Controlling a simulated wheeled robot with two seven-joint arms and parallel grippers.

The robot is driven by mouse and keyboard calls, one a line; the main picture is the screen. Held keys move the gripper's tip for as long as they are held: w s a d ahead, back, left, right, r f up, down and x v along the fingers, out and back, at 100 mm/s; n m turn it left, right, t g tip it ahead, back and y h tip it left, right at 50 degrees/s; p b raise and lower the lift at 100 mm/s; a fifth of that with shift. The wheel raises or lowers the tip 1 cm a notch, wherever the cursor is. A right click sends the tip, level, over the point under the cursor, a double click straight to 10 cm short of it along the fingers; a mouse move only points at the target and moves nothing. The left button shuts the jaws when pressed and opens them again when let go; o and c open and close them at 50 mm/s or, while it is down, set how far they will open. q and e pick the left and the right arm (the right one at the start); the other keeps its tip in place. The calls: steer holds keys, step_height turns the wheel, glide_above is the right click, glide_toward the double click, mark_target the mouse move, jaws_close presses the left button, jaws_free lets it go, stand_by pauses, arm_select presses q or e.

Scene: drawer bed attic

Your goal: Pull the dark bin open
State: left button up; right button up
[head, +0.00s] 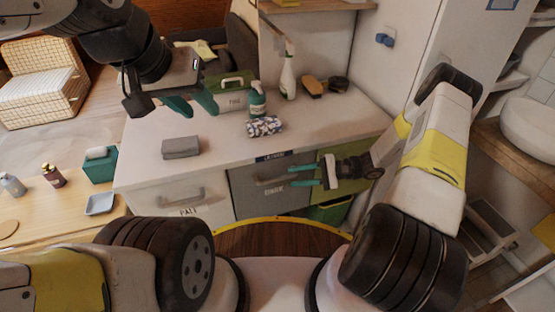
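The dark grey bin (247,201) is the middle front under the white counter, with a label on its face and a bar handle (270,181). It looks closed, with its face about level with its neighbours. My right gripper (293,176) comes in from the right with its two teal fingers apart. Its fingertips are at the right end of the handle; I cannot tell whether they touch it. My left gripper (195,108) is open and empty above the left part of the counter.
A white drawer front (165,207) is left of the dark bin, and a green front (320,160) is right. On the counter (220,150) are a grey block (181,147), a patterned cloth roll (265,126), spray bottles (257,101) and a green-lidded box (236,93).

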mark_target(284, 178)
steer(key=x, duration=0.7)
steer(key=shift+a, duration=0.15)
steer(key=shift+c, duration=0.5)
jaws_close()
stand_by(0.8)
